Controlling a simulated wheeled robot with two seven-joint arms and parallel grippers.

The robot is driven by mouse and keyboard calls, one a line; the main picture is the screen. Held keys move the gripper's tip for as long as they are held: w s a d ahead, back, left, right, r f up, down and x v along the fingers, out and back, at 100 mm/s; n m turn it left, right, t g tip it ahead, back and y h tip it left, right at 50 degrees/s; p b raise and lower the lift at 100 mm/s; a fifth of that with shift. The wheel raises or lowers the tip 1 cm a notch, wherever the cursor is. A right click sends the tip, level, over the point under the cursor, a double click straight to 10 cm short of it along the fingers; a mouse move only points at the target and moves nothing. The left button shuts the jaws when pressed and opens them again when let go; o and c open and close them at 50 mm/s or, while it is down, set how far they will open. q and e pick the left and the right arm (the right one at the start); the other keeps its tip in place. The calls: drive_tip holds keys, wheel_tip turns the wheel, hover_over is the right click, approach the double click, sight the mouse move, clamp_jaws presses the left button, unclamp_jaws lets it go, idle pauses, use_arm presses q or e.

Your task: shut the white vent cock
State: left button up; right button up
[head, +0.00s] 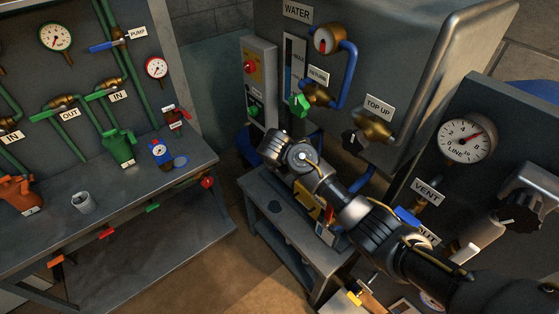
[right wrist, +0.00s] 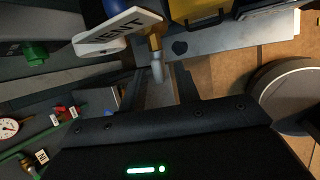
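The VENT label (head: 428,192) is on the panel at the right of the head view, with a brass fitting below it. In the right wrist view the VENT label (right wrist: 118,30) is close, at the upper left. The brass vent cock (right wrist: 155,42) is beside it, with a pale grey stub pointing down. A white rounded piece (right wrist: 88,47) lies under the label; I cannot tell whether it is the handle. My right gripper (right wrist: 158,90) is open around or just below the stub; contact is unclear. In the head view it cannot be made out. My left gripper is not in view.
My right arm crosses the lower right of the head view. A LINE gauge (head: 467,139) and a blue lever (head: 407,215) are near the vent. A low grey table (head: 270,207) stands in the middle, a workbench (head: 150,190) at left, with open floor between.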

drive_tip(key=d+b+v, duration=0.1)
drive_tip(key=v, duration=0.7)
drive_tip(key=shift+a, duration=0.45)
